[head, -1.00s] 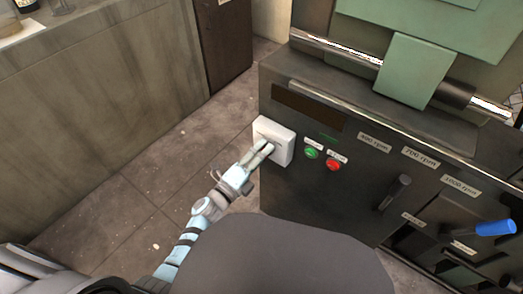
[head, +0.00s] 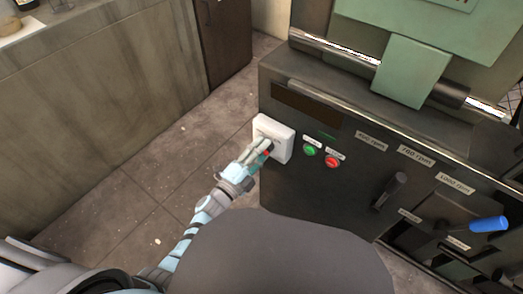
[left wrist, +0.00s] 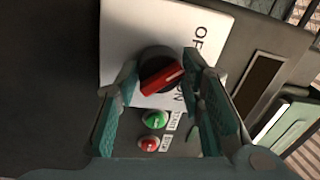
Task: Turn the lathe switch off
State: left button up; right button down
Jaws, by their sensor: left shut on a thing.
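The lathe switch is a red handle (left wrist: 161,80) on a round black base, set on a white plate (left wrist: 126,35) in the left wrist view. The plate is marked OFF and ON, and the handle's pale-marked end points between the two words. In the head view the white switch box (head: 286,132) is on the lathe's left front corner. My left gripper (head: 266,146) is at the front of the box, its fingers on either side of the handle and shut on it. These fingers also flank the handle in the left wrist view (left wrist: 160,75). My right gripper is out of view.
A green button (head: 310,150) and a red button (head: 332,161) sit just right of the switch box. A black lever (head: 391,189) and a blue-handled lever (head: 489,224) stick out farther right. Open floor (head: 150,185) lies left of the lathe.

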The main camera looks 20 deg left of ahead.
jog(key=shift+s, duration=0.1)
pick_arm(q)
jog(key=o, duration=0.9)
jog(key=shift+o, duration=1.1)
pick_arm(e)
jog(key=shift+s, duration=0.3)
pick_arm(q)
jog(key=v, duration=1.2)
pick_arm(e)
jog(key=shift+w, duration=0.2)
pick_arm(q)
jog(key=shift+f, duration=0.1)
